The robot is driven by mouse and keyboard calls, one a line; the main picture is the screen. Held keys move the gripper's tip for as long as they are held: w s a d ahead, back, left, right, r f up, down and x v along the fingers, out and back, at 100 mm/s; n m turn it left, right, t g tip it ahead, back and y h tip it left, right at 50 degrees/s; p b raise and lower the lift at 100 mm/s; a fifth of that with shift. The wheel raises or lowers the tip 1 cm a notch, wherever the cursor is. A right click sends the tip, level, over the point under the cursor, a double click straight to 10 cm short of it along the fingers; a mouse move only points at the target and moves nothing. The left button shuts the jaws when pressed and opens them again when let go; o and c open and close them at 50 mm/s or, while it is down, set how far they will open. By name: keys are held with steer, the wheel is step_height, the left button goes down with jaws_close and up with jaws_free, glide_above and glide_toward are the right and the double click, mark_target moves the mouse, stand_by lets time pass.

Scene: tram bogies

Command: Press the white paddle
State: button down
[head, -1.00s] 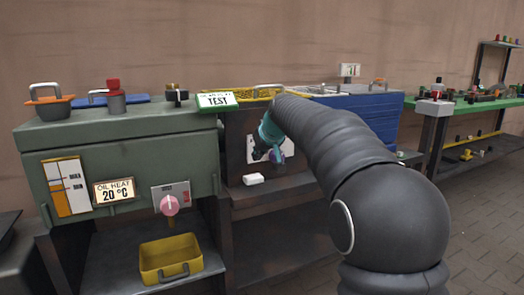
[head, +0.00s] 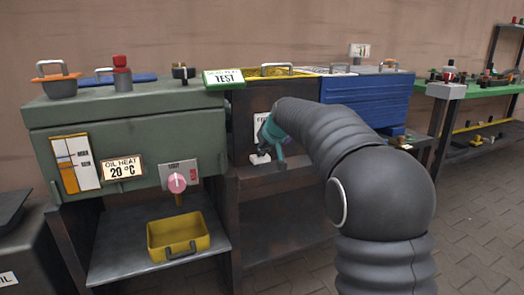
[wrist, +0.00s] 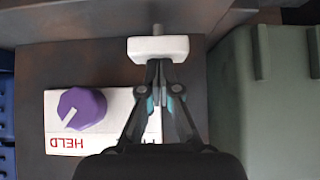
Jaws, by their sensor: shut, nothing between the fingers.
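The white paddle (head: 259,158) is a small block on the dark front panel between the green cabinet and the blue box. In the wrist view the white paddle (wrist: 158,47) sits on a short grey stem. My gripper (wrist: 158,63) is shut and empty, its fingertips at the paddle's near edge. I cannot tell whether they touch or press it. In the head view my gripper (head: 281,162) shows beside the paddle and partly covers it.
A purple knob (wrist: 82,109) on a white plate marked HELD is close to my gripper. The green cabinet (head: 130,135) stands at left with a pink knob (head: 177,182). A yellow tray (head: 178,236) is below. The blue box (head: 368,101) is at right.

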steer(key=shift+f+b, duration=0.45)
steer(key=shift+f, duration=0.55)
steer(key=shift+r+p, duration=0.5)
steer(key=shift+r, duration=0.05)
steer(key=r+p+v, duration=0.1)
steer(key=v, duration=0.5)
steer(key=w+p+v, duration=0.1)
steer(key=v, duration=0.5)
steer(key=shift+a+r+p, duration=0.25)
steer(key=shift+r+p, duration=0.05)
steer(key=shift+r, duration=0.2)
steer(key=shift+w, duration=0.15)
